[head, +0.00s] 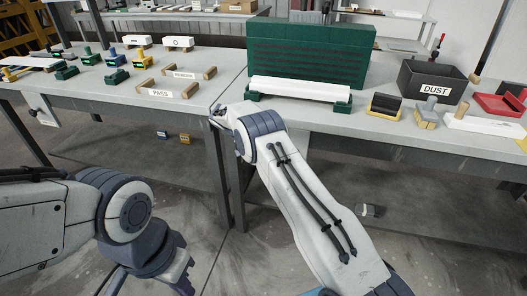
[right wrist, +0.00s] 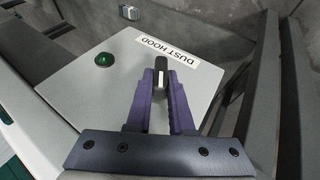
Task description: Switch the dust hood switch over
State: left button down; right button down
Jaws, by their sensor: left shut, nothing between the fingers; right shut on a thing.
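The dust hood switch (right wrist: 159,78) is a small dark lever with a pale stripe, on a light grey panel (right wrist: 85,85) in the right wrist view. A white "DUST HOOD" label (right wrist: 167,49) is beside it. My right gripper (right wrist: 160,82) has its purple fingers closed around the lever, which stands roughly upright in this picture. In the head view the switch and right fingers are hidden behind my right arm at the table edge. My left gripper (head: 183,270) is shut and empty, low in front of the left table.
A green round lamp or button (right wrist: 104,59) sits on the panel. In the head view, a green slatted rack (head: 312,55), a black DUST bin (head: 432,80) and a red dustpan (head: 500,105) stand on the right table. Wooden PASS and RE-WORK frames (head: 172,97) lie on the left table.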

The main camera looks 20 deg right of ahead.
jog(key=c, duration=0.8)
grip_release()
jog(key=v, duration=1)
jog(key=shift+a+r, duration=0.15)
jog(key=shift+r, duration=0.05)
